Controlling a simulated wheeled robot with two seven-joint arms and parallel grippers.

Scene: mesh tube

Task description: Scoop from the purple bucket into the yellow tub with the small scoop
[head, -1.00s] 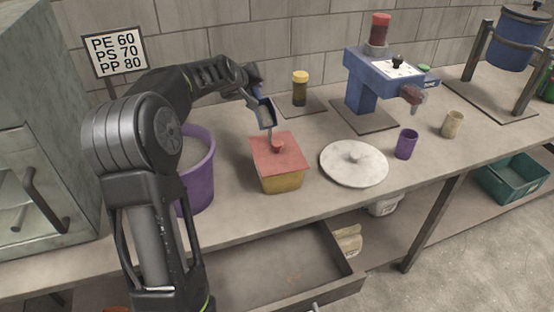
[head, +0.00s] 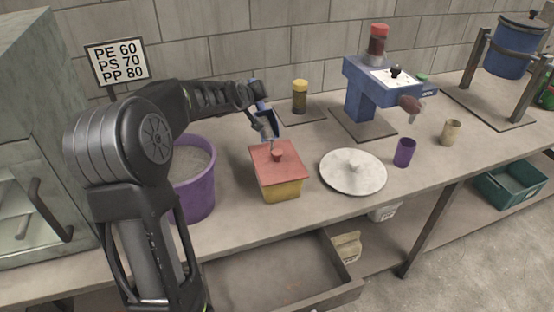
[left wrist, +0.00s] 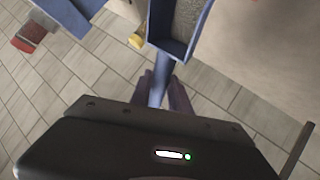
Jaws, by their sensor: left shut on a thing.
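The purple bucket (head: 196,192) holds pale grey material and stands partly behind my left arm. The yellow tub (head: 283,190) stands right of it with a red knobbed lid (head: 277,164) on top. My left gripper (head: 255,108) is shut on a blue scoop (head: 268,127), held above the tub's back edge. In the left wrist view the fingers (left wrist: 165,92) grip the blue handle, and the scoop's pan (left wrist: 183,30) shows grey grainy material inside. My right gripper is not in view.
A round pale lid (head: 352,172) lies right of the tub, with a purple cup (head: 404,152) and a beige cup (head: 451,132) beyond. A yellow-capped jar (head: 300,97) and a blue machine (head: 362,95) stand behind. An open drawer (head: 280,275) juts out below.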

